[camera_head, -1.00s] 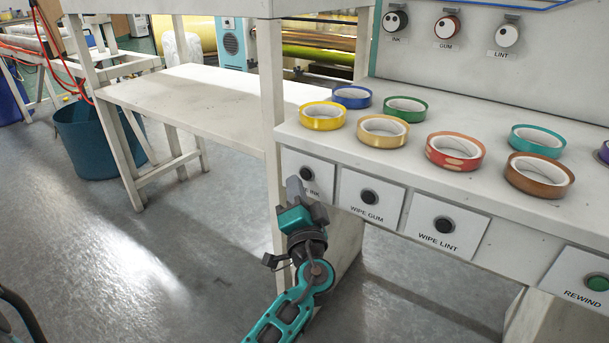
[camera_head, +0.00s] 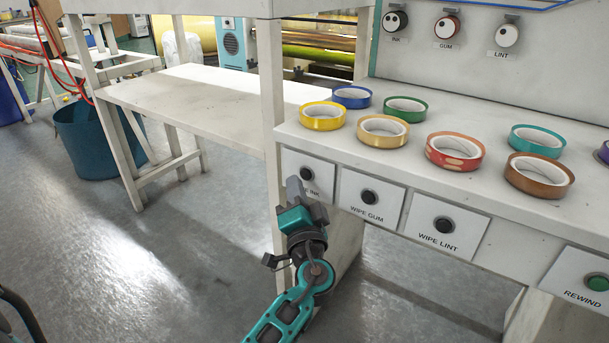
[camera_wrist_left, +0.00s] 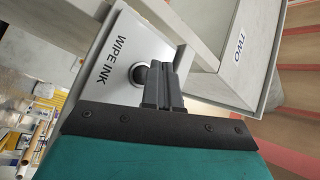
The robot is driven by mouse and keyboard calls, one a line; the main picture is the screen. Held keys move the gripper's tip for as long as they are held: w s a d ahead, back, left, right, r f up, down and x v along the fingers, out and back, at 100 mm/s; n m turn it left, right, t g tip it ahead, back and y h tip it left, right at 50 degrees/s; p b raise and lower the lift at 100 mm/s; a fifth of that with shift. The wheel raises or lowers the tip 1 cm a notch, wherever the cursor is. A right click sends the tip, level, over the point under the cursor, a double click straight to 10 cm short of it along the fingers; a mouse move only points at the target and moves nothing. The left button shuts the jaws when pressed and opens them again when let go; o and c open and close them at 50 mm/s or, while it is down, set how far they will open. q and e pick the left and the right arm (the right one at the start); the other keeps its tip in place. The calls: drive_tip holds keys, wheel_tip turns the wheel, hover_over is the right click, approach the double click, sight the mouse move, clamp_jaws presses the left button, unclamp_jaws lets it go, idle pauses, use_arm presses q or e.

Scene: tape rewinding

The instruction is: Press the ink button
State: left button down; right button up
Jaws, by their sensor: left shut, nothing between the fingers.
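The ink button (camera_head: 307,173) is a black round button on the white "WIPE INK" panel, the leftmost panel on the front of the bench. My left gripper (camera_head: 295,186) is in front of this panel and covers part of its label. In the left wrist view, my shut left gripper (camera_wrist_left: 160,72) has its fingertips right beside the ink button (camera_wrist_left: 139,74), overlapping its edge in the picture. I cannot tell whether they touch it. Nothing is between the fingers. My right gripper is not in view.
The wipe gum button (camera_head: 369,197), the wipe lint button (camera_head: 445,225) and a green rewind button (camera_head: 597,283) sit to the right on the same front. Several coloured tape rolls (camera_head: 455,151) lie on the bench top (camera_head: 330,145). The floor in front is clear.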

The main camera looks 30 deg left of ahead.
use_arm(q)
drive_tip(key=shift+w, duration=0.1)
drive_tip(key=shift+w+b, duration=0.35)
drive_tip(key=shift+b, duration=0.05)
drive_tip(key=shift+w, duration=0.35)
idle(0.7)
drive_tip(key=shift+s, duration=0.8)
